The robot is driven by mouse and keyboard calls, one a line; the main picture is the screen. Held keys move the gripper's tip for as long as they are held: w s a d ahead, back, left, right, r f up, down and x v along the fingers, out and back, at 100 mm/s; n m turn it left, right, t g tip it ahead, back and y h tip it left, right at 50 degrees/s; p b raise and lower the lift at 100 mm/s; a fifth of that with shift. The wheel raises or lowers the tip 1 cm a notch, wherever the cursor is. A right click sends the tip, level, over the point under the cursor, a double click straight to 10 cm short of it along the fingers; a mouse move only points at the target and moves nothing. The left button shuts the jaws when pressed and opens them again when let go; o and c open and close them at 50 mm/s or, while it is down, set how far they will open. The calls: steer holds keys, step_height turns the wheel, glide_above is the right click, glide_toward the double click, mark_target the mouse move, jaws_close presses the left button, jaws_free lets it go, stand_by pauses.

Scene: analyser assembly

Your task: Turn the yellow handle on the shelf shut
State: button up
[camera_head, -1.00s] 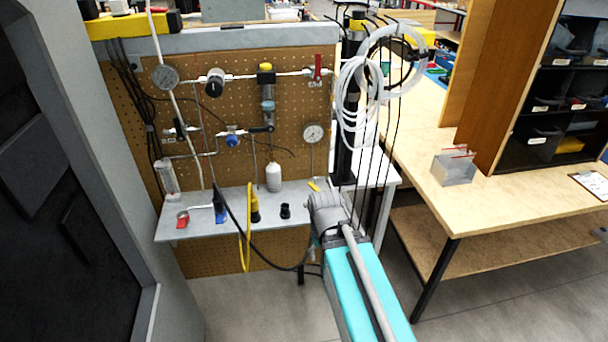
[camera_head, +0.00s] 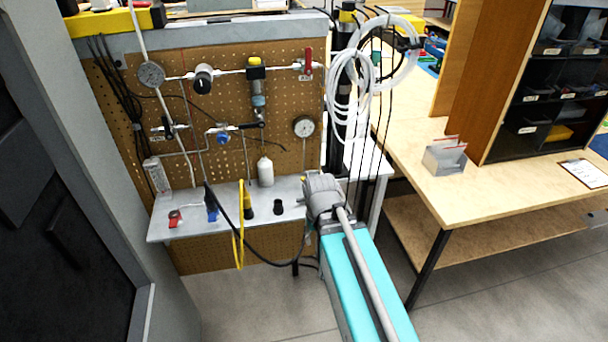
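A grey shelf (camera_head: 180,231) juts from a pegboard. On it an upright yellow piece with a black base (camera_head: 247,203) stands left of a small black cup (camera_head: 278,207). A tiny yellow bit (camera_head: 302,179) shows at the left edge of my grey wrist; I cannot tell which of these is the task's handle, or how far it is turned. My teal arm reaches up from the bottom right, and its wrist end is over the shelf's right end. My gripper's fingers are hidden behind the wrist.
A red-handled part (camera_head: 174,218) and a blue one (camera_head: 211,206) stand on the shelf's left. A white bottle (camera_head: 265,172) hangs above. A yellow loop (camera_head: 239,240) and a black cable hang at the front. A wooden workbench (camera_head: 490,205) stands right; bare floor lies below.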

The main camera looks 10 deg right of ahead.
mark_target(306, 180)
steer(key=w+r+n+p, duration=0.2)
steer(key=w+r+p, duration=0.6)
steer(key=r+p, duration=0.3)
steer(key=w+r+n+p, duration=0.2)
steer(key=w+r+p, duration=0.6)
steer(key=r+p, duration=0.3)
steer(key=shift+r, duration=0.5)
steer(key=shift+s+d+f, duration=0.1)
steer(key=shift+f, duration=0.1)
step_height(306, 180, down, 14)
steer(key=b, duration=1.3)
steer(key=shift+r+b, duration=0.25)
steer(key=shift+b, duration=0.1)
jaws_close()
